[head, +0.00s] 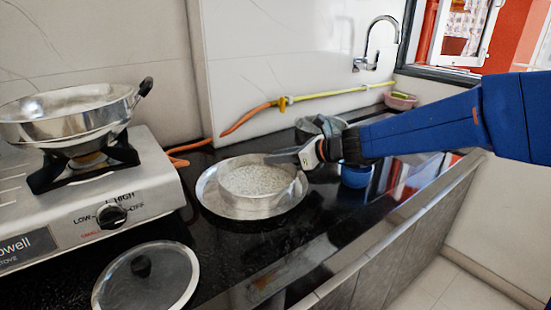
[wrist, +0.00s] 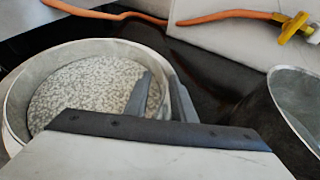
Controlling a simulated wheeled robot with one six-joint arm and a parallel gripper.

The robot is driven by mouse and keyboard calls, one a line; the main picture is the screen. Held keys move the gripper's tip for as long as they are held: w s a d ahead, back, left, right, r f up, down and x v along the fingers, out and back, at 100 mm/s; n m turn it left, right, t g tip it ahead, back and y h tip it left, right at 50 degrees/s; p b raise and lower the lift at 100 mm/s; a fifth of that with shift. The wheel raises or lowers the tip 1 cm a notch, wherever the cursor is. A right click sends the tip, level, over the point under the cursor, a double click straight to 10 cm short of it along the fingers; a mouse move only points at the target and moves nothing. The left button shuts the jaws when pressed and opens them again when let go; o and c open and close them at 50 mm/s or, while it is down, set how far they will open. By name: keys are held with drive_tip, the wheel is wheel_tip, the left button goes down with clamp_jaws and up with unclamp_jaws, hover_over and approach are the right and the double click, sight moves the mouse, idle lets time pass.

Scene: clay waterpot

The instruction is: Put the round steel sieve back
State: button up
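The round steel sieve (head: 258,180) has a speckled perforated bottom and a shallow wall. It sits in a wide steel plate (head: 213,199) on the black counter. The sieve fills the left of the wrist view (wrist: 82,88). My gripper (head: 270,159) is at the sieve's far right rim. In the wrist view its fingers (wrist: 160,75) straddle the rim, one inside the sieve and one outside. A gap shows between the fingertips, and the inner finger looks apart from the wall. The lower parts of the fingers are hidden by the gripper body.
A gas stove (head: 90,200) with a steel pan (head: 75,115) stands left. A glass lid (head: 145,285) lies in front. A metal pot (wrist: 300,95) stands right of the gripper. A blue container (head: 356,176) is under my arm. An orange hose (head: 245,119) runs along the wall.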

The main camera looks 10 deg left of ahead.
drive_tip(key=v, duration=1.1)
drive_tip(key=shift+s+d+r, duration=0.1)
drive_tip(key=shift+d, duration=0.2)
